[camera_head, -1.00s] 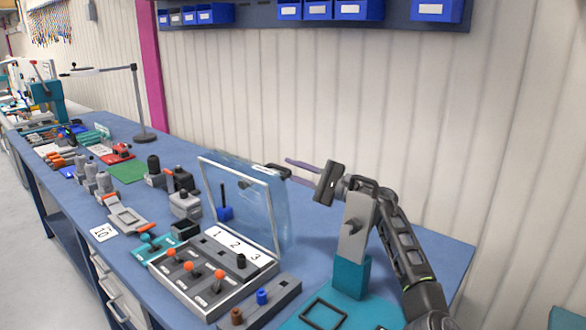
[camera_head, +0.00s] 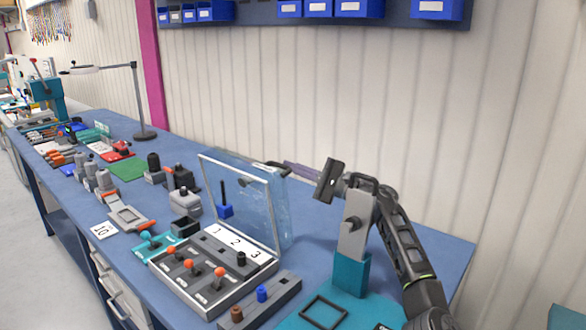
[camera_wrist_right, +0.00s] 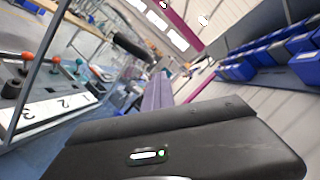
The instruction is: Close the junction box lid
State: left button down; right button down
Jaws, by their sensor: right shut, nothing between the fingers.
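The junction box (camera_head: 205,303) is a light grey case on the blue bench. It holds orange-knobbed levers and a white strip marked 1, 2, 3. Its clear lid (camera_head: 245,195), with a pale frame, stands open and upright along the back edge. In the right wrist view the lid's edge (camera_wrist_right: 45,45) and the number strip (camera_wrist_right: 50,106) show at left. My left gripper is not in view.
A grey block (camera_head: 262,307) with a blue and a brown peg lies in front of the box. A teal stand (camera_head: 350,275) with a grey post is to the right. A lamp (camera_head: 139,100) stands farther back.

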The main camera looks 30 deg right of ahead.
dwell(0.8)
jog(key=c, duration=1.7)
grip_release()
jog(key=shift+b+v, duration=1.25)
jog(key=shift+v, duration=2.65)
jog(key=shift+c, duration=0.5)
